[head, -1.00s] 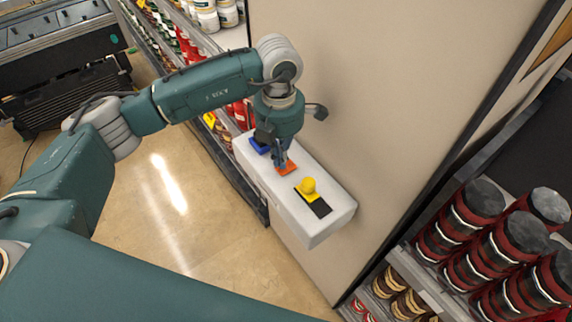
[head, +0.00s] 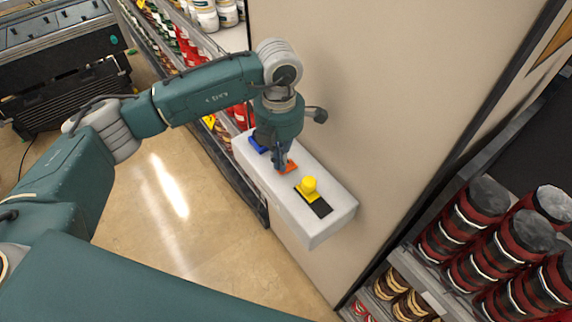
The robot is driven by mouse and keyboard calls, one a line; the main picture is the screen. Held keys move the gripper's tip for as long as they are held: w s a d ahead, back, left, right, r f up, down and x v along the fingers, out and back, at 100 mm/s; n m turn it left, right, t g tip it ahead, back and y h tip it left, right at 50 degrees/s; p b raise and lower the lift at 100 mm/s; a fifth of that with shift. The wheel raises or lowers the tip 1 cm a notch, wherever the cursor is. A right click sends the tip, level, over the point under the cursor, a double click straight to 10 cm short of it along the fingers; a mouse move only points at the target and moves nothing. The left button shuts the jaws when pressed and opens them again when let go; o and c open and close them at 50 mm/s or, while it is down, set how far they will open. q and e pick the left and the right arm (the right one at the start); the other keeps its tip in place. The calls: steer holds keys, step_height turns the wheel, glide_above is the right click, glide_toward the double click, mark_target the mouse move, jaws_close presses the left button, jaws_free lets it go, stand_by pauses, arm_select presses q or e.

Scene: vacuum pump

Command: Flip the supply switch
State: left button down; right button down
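A white box (head: 290,208) is fixed to the beige wall panel and carries three coloured controls in a row. A yellow knob (head: 309,185) on a yellow and black plate sits nearest the front. An orange control (head: 291,166) is in the middle, and a blue one (head: 257,145) is at the far end. No label shows which is the supply switch. My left gripper (head: 281,165) points down at the orange control, which it partly hides. Its fingers are small and close together; whether they hold or touch anything is unclear. My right gripper is out of view.
The beige wall panel (head: 340,100) rises right behind the box. Shelves with red jars (head: 510,245) stand at the lower right, and more stocked shelves (head: 200,40) at the upper left. The floor (head: 170,230) left of the box is clear.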

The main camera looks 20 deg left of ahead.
arm_select(q)
steer(key=shift+f+b, duration=0.35)
steer(key=shift+f, duration=0.05)
steer(key=shift+s, duration=0.1)
steer(key=shift+w+r+p, duration=0.2)
steer(key=shift+r+p, duration=0.25)
steer(key=shift+r, duration=0.35)
steer(key=shift+s+r+p, duration=0.1)
steer(key=shift+r+p, duration=1.05)
steer(key=shift+r, duration=1.6)
steer(key=shift+s+f, duration=0.1)
steer(key=shift+f, duration=0.05)
